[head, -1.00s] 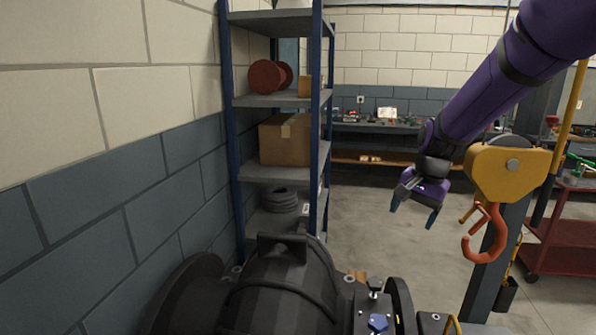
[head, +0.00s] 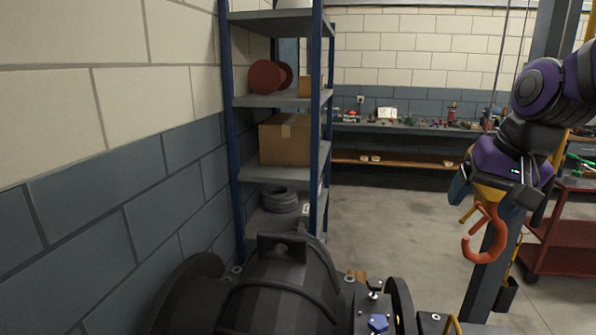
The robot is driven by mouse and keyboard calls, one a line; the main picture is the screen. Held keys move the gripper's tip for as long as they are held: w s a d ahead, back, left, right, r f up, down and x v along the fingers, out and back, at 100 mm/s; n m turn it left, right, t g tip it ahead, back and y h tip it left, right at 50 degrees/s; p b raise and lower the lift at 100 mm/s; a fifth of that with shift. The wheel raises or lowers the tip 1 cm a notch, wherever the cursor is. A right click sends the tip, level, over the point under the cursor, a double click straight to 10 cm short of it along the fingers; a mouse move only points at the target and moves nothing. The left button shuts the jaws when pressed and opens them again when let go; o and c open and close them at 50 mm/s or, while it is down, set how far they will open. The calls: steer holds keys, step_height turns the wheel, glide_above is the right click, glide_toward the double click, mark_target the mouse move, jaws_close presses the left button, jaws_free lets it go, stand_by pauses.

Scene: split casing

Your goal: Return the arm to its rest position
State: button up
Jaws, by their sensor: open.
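My purple arm comes in from the right edge of the head view. My gripper (head: 484,198) hangs at the right with its blue-tipped fingers spread apart and nothing between them that I can see as held. It shows in front of the yellow hoist block, which it mostly covers. The orange hook (head: 484,235) of the hoist hangs just below the gripper in the picture. I cannot tell whether the gripper touches the hoist.
The dark casing (head: 280,290) fills the bottom centre, with a blue knob (head: 378,322) at its right. A shelf rack (head: 270,100) stands behind it. A workbench (head: 400,128) runs along the back wall. A red cart (head: 565,235) and a post stand at right. Floor between is clear.

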steer(key=s+d+r+n+t+h, duration=0.1)
steer(key=s+n, duration=0.2)
steer(key=s, duration=1)
steer(key=shift+d+t, duration=0.15)
steer(key=shift+t, duration=0.25)
steer(key=shift+w, duration=0.15)
